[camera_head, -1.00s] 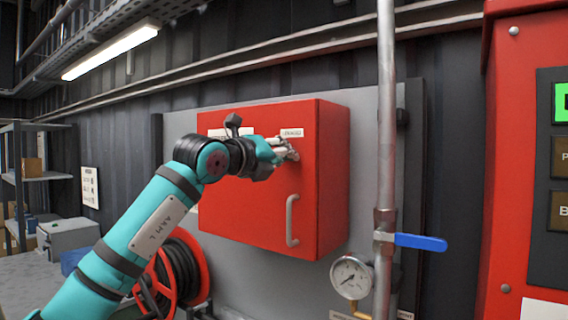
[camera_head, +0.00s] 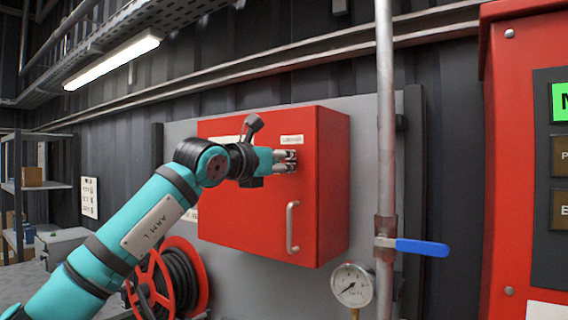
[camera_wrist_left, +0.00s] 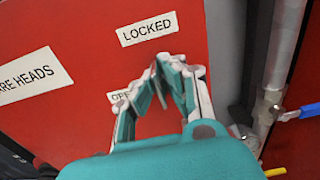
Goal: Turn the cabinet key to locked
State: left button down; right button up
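The red cabinet (camera_head: 255,215) hangs on a grey panel, its door closed, with a pale handle (camera_head: 292,227) at lower right. My left gripper (camera_head: 291,160) is at the door's upper right, just under a white label. In the left wrist view its fingers (camera_wrist_left: 168,64) converge at the tips on the key (camera_wrist_left: 159,90), a thin grey piece mostly hidden between them. A label reading LOCKED (camera_wrist_left: 147,29) is above the fingertips. A second label (camera_wrist_left: 122,96), starting with "OP", is partly covered by a finger. My right gripper is out of view.
A vertical pipe (camera_head: 385,120) with a blue lever valve (camera_head: 421,247) and a gauge (camera_head: 352,285) stands right of the cabinet. A red panel (camera_head: 500,200) is at far right. A hose reel (camera_head: 170,275) is below left.

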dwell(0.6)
pick_arm(q)
jog(key=c, duration=1.5)
grip_release()
jog(key=v, duration=1.2)
